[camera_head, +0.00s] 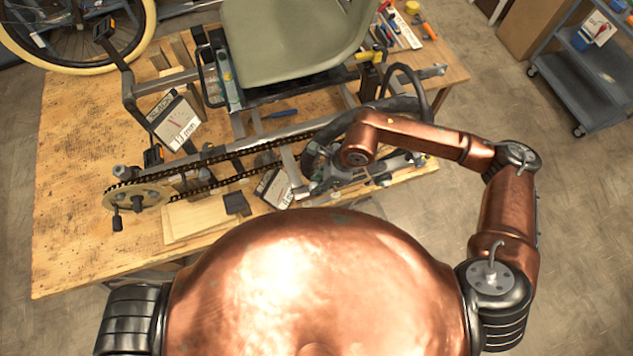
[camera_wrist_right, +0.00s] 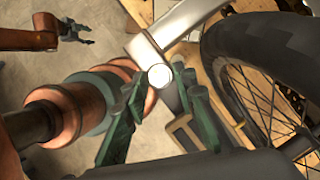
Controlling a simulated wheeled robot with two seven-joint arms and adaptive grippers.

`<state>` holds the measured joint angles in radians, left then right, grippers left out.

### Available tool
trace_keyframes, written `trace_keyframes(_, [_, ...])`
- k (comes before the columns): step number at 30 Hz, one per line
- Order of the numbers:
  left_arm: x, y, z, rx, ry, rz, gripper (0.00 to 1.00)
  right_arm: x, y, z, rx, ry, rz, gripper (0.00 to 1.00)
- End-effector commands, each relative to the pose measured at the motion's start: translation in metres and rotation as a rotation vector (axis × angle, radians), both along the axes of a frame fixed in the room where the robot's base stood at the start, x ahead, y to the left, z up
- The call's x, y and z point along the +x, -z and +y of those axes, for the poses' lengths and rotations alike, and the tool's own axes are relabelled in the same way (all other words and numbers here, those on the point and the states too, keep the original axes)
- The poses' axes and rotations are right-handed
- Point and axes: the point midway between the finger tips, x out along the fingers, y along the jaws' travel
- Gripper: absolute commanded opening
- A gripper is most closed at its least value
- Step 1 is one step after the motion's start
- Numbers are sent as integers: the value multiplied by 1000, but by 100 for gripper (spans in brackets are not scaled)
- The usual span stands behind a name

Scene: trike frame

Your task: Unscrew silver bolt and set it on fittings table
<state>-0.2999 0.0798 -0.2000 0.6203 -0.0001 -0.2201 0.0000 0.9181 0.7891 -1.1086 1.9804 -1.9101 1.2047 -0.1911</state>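The silver bolt (camera_wrist_right: 158,76) shows in the right wrist view as a bright round head on the trike's grey frame tube (camera_wrist_right: 180,25). My right gripper (camera_wrist_right: 157,84) has its two green fingers apart, one on each side of the bolt head, with small gaps showing. Whether a fingertip touches it is unclear. In the head view my right arm reaches over the trike frame (camera_head: 250,135), and the bolt cannot be made out there. My left gripper (camera_wrist_right: 78,32) appears at the top left of the wrist view, empty, with its fingers apart, over the floor.
The wooden workbench (camera_head: 75,220) carries the trike, with its seat (camera_head: 290,40), chain and chainring (camera_head: 137,197). A black tyre (camera_wrist_right: 265,45) is close to the right gripper. A grey cart (camera_head: 585,85) stands at the right.

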Motion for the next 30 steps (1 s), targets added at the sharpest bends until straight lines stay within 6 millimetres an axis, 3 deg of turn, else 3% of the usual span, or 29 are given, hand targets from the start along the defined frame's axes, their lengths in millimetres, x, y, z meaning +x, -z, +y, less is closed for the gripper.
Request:
trace_keyframes(7, [0,0,0,0,0,0,40,0,0,0,0,-1,1,7])
trace_keyframes(14, [0,0,0,0,0,0,40,0,0,0,-1,-16,1,6])
trace_keyframes(30, [0,0,0,0,0,0,40,6,0,2,-1,-600,3,6])
